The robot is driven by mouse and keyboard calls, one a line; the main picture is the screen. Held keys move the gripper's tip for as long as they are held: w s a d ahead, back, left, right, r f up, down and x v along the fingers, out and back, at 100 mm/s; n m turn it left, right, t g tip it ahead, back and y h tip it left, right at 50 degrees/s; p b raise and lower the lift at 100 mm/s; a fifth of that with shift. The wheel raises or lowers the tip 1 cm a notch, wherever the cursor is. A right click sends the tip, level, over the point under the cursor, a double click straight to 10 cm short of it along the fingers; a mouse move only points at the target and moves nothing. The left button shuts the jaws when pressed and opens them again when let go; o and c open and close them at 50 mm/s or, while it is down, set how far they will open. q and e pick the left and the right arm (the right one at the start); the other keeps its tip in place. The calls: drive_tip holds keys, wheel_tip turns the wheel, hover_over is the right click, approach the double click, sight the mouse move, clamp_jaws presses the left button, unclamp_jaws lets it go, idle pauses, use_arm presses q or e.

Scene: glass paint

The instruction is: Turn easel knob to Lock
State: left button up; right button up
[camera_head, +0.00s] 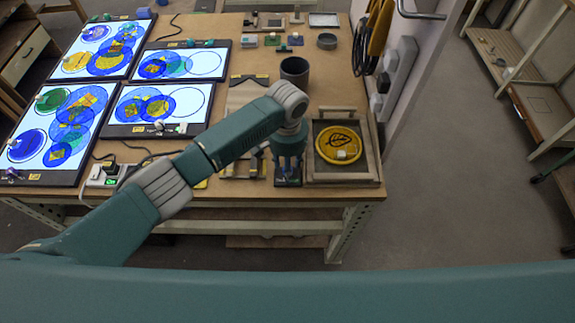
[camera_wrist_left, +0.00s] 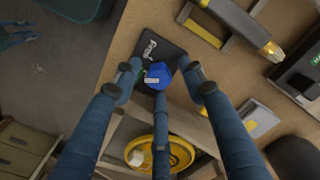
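In the left wrist view a blue knob (camera_wrist_left: 157,70) with a small white label sits on a dark plate (camera_wrist_left: 175,52) with a silver metal part (camera_wrist_left: 148,47) beside it. The label is too small to read. My left gripper (camera_wrist_left: 158,84) has its fingers spread around the knob, with visible gaps at the sides; contact with the nearer finger cannot be told. In the head view my left gripper (camera_head: 288,172) points down over the dark plate (camera_head: 288,183) at the table's front edge, mostly hiding the knob. My right gripper is not in view.
A wooden-framed tray (camera_head: 311,165) with a yellow leaf disc (camera_head: 340,144) stands right of the gripper. A grey cup (camera_head: 295,71) is behind the arm. Several lit panels (camera_head: 180,63) with coloured glass discs fill the left. Bare table (camera_head: 335,90) lies behind the tray.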

use_arm(q)
wheel_tip(320, 180, up, 12)
idle(0.6)
idle(0.4)
